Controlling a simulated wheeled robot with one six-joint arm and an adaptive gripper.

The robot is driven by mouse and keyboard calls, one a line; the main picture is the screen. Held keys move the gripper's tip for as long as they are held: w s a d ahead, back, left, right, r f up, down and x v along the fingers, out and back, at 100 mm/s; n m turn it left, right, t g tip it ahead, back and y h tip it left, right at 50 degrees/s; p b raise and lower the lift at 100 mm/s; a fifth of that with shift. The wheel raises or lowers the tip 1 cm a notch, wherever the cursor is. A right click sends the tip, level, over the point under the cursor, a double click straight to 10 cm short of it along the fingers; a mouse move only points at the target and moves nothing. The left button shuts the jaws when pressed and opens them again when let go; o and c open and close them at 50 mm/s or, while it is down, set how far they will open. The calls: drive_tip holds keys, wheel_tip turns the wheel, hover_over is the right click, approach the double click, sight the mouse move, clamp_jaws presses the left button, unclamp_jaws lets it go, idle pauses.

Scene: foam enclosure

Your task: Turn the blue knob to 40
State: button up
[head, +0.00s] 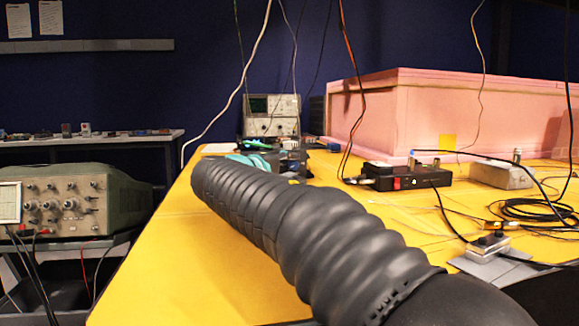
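My arm in its ribbed black sleeve runs from the lower right to the middle of the head view. Just past the sleeve's far end are teal round parts and dark parts, which look like my wrist and gripper (292,162). They are small and partly covered by the sleeve, so I cannot tell whether the fingers are open or what they touch. No blue knob can be clearly made out. A tiny blue spot (413,153) shows by the black box (408,178) on the yellow table, but I cannot tell what it is.
The yellow table (165,270) carries a pink foam enclosure (440,105) at the back right. A grey instrument (271,115) stands behind my arm. A metal box (500,175) and loose black cables (535,210) lie at right. A green oscilloscope (75,200) stands left, off the table.

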drive_tip(key=shift+w, duration=0.1)
clamp_jaws()
drive_tip(key=shift+r, duration=0.1)
